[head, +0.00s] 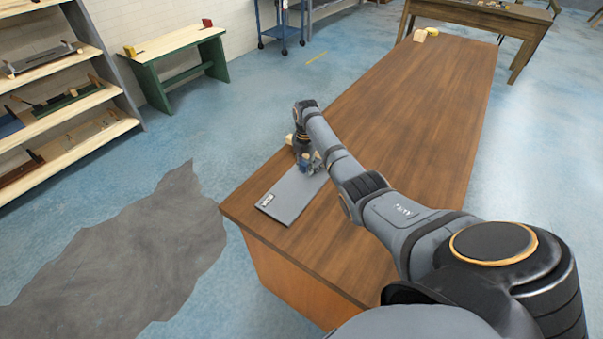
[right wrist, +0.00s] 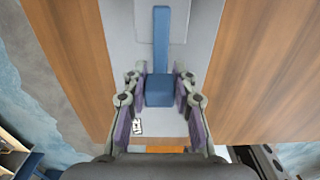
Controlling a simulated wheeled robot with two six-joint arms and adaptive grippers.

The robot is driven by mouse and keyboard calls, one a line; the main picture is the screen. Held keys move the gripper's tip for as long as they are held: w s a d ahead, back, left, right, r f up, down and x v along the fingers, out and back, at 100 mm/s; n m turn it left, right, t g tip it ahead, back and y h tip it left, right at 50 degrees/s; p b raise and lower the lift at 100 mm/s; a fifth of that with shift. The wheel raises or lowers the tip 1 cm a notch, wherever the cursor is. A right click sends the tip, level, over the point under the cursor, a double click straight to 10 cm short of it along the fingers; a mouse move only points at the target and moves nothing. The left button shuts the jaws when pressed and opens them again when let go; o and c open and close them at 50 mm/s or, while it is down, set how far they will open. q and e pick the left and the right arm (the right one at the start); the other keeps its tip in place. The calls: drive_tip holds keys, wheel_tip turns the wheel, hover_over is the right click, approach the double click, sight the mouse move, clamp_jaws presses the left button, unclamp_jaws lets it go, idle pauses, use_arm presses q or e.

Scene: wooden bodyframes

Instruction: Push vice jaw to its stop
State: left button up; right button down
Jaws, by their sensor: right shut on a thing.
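The vice is a grey base plate (head: 288,198) lying on the brown table, with a small dark-and-white label at its near end. In the right wrist view, a blue block with a long blue bar (right wrist: 161,40) lies over the grey plate (right wrist: 120,22); I take it as the vice jaw. My right gripper (head: 307,163) is low over the plate's far part. Its fingers (right wrist: 160,92) are on both sides of the blue block and shut on it. In the head view the gripper mostly hides the jaw. The jaw's stop cannot be made out. My left gripper is out of view.
The long brown table (head: 420,110) is mostly bare, with small yellow and cream pieces (head: 426,34) at its far end. A pale block shows partly behind my right gripper. A loaded shelf (head: 70,100) and a green bench (head: 180,55) stand left.

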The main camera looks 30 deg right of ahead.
drive_tip(key=shift+w+d+r, duration=0.1)
drive_tip(key=shift+d+r, duration=0.1)
drive_tip(key=shift+d, duration=0.05)
drive_tip(key=c, duration=1.4)
unclamp_jaws()
drive_tip(key=shift+c, duration=0.2)
drive_tip(key=o, duration=0.4)
drive_tip(key=shift+d+f, duration=0.2)
drive_tip(key=shift+a, duration=0.15)
drive_tip(key=shift+r, duration=0.35)
wheel_tip(320, 180, up, 11)
drive_tip(key=shift+r, duration=0.2)
drive_tip(key=shift+f, duration=0.1)
